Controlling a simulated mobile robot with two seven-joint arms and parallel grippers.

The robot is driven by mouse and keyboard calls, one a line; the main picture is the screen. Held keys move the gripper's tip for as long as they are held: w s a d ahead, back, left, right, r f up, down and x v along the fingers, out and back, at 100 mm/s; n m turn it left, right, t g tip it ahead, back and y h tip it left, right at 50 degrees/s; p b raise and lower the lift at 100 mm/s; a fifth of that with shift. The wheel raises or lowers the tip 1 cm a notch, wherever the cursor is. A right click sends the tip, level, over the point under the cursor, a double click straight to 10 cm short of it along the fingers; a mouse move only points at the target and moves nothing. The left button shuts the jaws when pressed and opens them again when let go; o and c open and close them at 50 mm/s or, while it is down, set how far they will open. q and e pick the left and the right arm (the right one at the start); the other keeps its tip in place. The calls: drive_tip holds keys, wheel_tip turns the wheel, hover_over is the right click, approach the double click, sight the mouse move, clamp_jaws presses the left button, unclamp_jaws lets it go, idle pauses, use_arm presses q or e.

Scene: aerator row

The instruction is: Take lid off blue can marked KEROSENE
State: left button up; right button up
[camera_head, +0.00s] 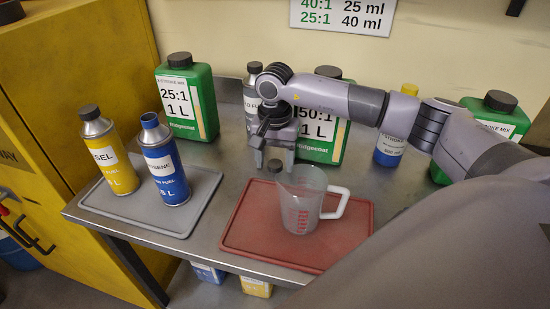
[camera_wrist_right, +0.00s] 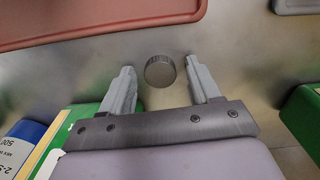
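The blue can (camera_head: 168,168), its label partly readable as "...SENE", stands upright on the grey mat at the left. Its neck is bare and looks open, with no lid on it. A dark round lid (camera_head: 275,166) lies on the metal table near the back edge of the red mat. It also shows in the right wrist view (camera_wrist_right: 160,71). My right gripper (camera_head: 274,160) is open and points down over the lid. In the wrist view the lid appears between the two fingertips, with a gap on each side. My left gripper is out of view.
A yellow can (camera_head: 109,157) with a black lid stands left of the blue can on the grey mat (camera_head: 105,208). A clear measuring jug (camera_head: 300,205) stands on the red mat (camera_head: 262,243), close to my right gripper. Green jugs (camera_head: 187,100) and smaller bottles line the wall.

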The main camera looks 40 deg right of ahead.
sight(275, 164)
drive_tip(key=shift+r, duration=0.3)
wheel_tip(275, 164, up, 12)
drive_tip(key=b, duration=0.1)
drive_tip(key=shift+f, duration=0.15)
